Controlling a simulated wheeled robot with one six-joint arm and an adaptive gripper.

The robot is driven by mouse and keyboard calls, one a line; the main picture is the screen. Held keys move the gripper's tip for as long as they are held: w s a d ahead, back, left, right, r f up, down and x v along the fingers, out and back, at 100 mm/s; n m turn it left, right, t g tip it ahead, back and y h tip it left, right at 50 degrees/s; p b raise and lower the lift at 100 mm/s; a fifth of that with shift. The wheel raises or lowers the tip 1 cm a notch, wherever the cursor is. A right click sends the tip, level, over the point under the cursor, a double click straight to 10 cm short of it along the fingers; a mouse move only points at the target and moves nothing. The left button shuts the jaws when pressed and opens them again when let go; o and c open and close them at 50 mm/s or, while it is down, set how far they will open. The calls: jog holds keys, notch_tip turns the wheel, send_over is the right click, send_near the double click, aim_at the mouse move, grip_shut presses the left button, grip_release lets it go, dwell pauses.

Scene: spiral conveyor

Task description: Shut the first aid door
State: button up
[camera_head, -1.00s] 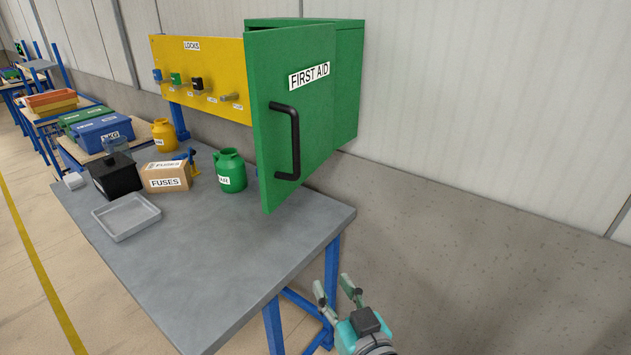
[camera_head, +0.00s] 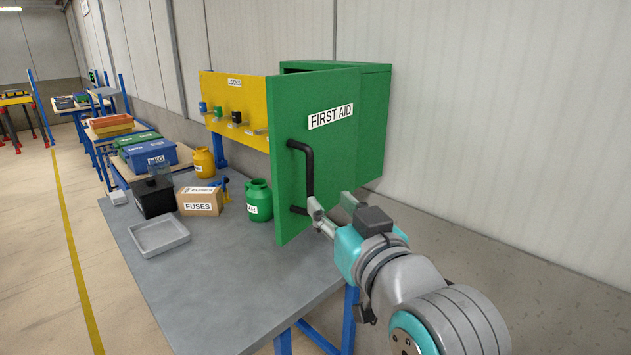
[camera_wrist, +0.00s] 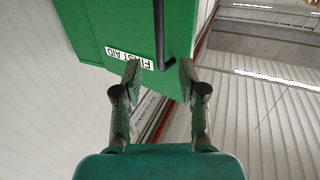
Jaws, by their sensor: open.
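The green first aid door (camera_head: 325,135) stands swung open from its green cabinet (camera_head: 374,125) on the wall. It carries a white FIRST AID label and a black bar handle (camera_head: 309,172). My gripper (camera_head: 332,207) is open and in front of the door's lower part, by the lower end of the handle in the head view. In the wrist view, my open fingers (camera_wrist: 157,80) point at the door (camera_wrist: 110,22), with the handle (camera_wrist: 160,35) ahead between them. I cannot tell whether a finger touches the door or handle. Nothing is between the fingers.
A grey table (camera_head: 220,275) stands below, holding a green jar (camera_head: 259,203), a FUSES box (camera_head: 201,202), a black box (camera_head: 154,196) and a grey tray (camera_head: 160,236). A yellow LOCKS board (camera_head: 235,92) is left of the cabinet.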

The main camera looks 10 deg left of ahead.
aim_at(312, 183)
jog(key=x, duration=1)
grip_shut()
